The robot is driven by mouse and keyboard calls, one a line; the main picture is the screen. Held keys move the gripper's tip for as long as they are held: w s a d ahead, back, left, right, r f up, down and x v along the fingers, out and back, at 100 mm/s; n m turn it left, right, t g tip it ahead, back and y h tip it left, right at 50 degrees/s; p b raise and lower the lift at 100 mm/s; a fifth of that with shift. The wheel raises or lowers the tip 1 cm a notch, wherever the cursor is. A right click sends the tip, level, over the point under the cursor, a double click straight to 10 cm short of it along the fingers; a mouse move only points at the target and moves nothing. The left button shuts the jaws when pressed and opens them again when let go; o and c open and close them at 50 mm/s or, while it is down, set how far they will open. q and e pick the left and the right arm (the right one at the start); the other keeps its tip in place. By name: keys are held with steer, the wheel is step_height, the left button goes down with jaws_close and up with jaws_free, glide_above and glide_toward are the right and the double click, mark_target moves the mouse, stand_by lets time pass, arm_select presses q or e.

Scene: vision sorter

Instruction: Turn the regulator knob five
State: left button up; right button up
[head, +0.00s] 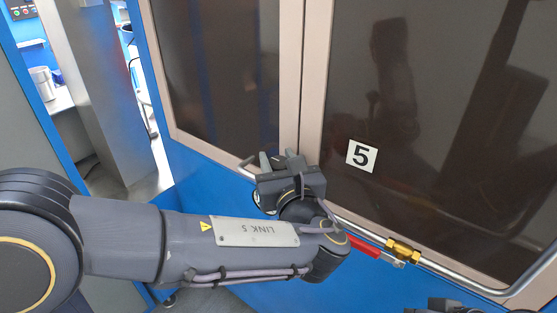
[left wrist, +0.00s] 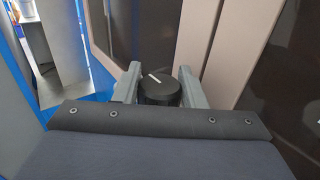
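The regulator knob (left wrist: 160,93) is black and round with a white pointer line, slanted toward the upper left. It shows in the left wrist view between the two grey fingers of my left gripper (left wrist: 160,80). The fingers lie along opposite sides of the knob with no clear gap. In the head view my left gripper (head: 283,160) is at the cabinet's front rail, and I cannot make out the knob there. A white plate with a black 5 (head: 361,156) is right of the gripper. A dark part at the bottom right edge appears to be my right gripper (head: 440,306), mostly cut off.
A metal pipe (head: 455,276) runs along the cabinet's lower edge, with a brass valve (head: 402,250) and red lever (head: 365,246) right of my left wrist. Dark glass panels (head: 440,110) stand behind. Open floor and a grey post (head: 98,90) are at left.

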arm_select(q)
steer(key=c, duration=0.4)
